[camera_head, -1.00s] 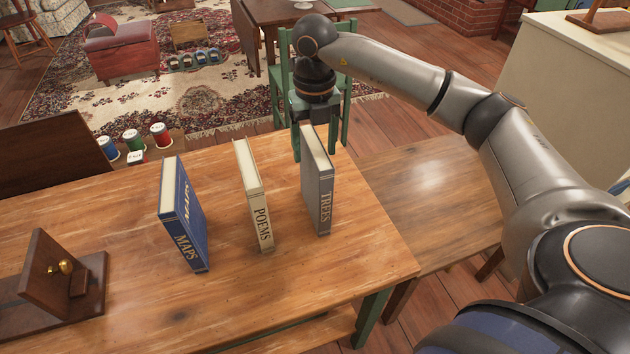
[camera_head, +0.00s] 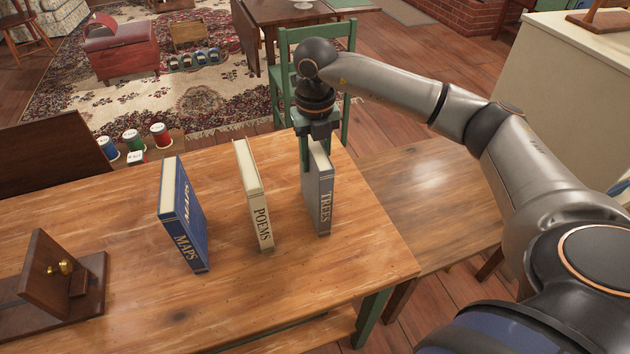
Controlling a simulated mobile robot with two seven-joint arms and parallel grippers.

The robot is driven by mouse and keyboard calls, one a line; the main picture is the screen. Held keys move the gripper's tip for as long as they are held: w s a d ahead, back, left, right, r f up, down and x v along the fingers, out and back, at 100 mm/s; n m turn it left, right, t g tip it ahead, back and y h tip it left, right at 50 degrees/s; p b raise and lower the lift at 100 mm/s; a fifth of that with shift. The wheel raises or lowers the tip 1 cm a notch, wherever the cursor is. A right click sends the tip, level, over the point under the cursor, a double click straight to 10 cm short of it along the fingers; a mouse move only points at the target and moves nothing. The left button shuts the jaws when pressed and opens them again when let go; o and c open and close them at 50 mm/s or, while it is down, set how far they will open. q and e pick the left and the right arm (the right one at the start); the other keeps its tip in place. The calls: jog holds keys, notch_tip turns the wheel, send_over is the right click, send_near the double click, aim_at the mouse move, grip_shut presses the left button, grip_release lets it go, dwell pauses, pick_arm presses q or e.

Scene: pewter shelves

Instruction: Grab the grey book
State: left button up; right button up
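My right gripper (camera_head: 314,152) points down over the far top part of the grey book. One finger shows along the book's left side. The other finger is mostly hidden behind the book, so I cannot tell whether the fingers press on it. My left gripper is not in view.
A cream book (camera_head: 256,205), marked POEMS, stands to the left of the grey book with a gap between. A blue book (camera_head: 184,220), marked MAPS, stands further left. A wooden stand (camera_head: 60,275) is at the table's left. A green chair (camera_head: 340,50) stands behind the table.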

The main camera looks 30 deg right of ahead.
grip_shut()
jog(key=shift+r, duration=0.1)
dwell(0.7)
